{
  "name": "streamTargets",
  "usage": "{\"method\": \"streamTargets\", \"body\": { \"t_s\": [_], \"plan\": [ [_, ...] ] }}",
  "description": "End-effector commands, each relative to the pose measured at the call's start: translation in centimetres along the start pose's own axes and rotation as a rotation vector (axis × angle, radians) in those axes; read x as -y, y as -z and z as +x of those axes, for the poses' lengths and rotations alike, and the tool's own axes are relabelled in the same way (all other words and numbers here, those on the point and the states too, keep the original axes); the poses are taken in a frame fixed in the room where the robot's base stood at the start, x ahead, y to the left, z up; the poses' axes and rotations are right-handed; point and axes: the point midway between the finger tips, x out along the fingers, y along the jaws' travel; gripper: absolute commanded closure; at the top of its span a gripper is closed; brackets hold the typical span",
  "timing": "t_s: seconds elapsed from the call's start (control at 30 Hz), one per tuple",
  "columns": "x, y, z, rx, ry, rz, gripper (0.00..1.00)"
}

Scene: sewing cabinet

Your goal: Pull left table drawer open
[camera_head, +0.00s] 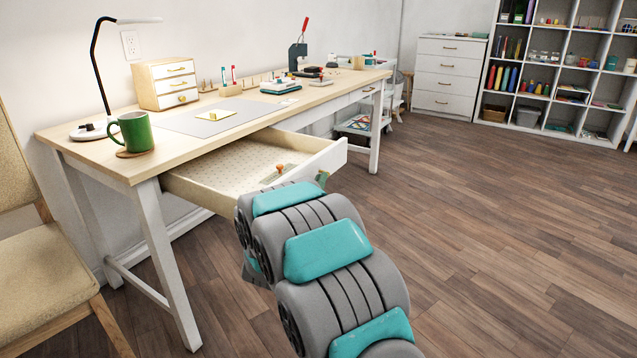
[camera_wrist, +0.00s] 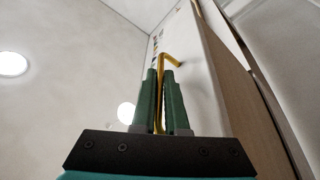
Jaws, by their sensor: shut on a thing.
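The left table drawer (camera_head: 222,172) stands pulled out from under the wooden table (camera_head: 98,141) in the head view. Its patterned inside shows, with a small orange-knobbed tool (camera_head: 278,170) lying in it. In the wrist view the white drawer front (camera_wrist: 206,75) is on the right. My gripper (camera_wrist: 161,74) is shut on the brass drawer handle (camera_wrist: 167,57), which runs between its green fingers. In the head view my arm hides most of the gripper and the handle, and part of the drawer's front.
A green mug (camera_head: 135,132), a black lamp (camera_head: 97,60), a small drawer box (camera_head: 168,83) and a grey mat (camera_head: 180,122) are on the table. A chair (camera_head: 40,240) stands at the left. The wooden floor (camera_head: 490,230) to the right is clear.

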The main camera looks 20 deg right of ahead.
Motion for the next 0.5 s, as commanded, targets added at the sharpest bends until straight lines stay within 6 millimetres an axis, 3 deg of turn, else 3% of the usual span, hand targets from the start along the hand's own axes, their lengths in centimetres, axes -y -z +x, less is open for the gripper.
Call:
{"method": "streamTargets", "body": {
  "t_s": [0.1, 0.13, 0.23, 0.5],
  "plan": [
    [0.01, 0.02, 0.01, 0.000, 0.000, 0.000, 1.00],
    [0.01, 0.02, 0.01, 0.000, 0.000, 0.000, 0.88],
    [0.00, 0.02, 0.01, 0.000, 0.000, 0.000, 0.77],
    [0.03, 0.02, -0.11, 0.000, 0.000, 0.000, 0.77]
  ]
}}
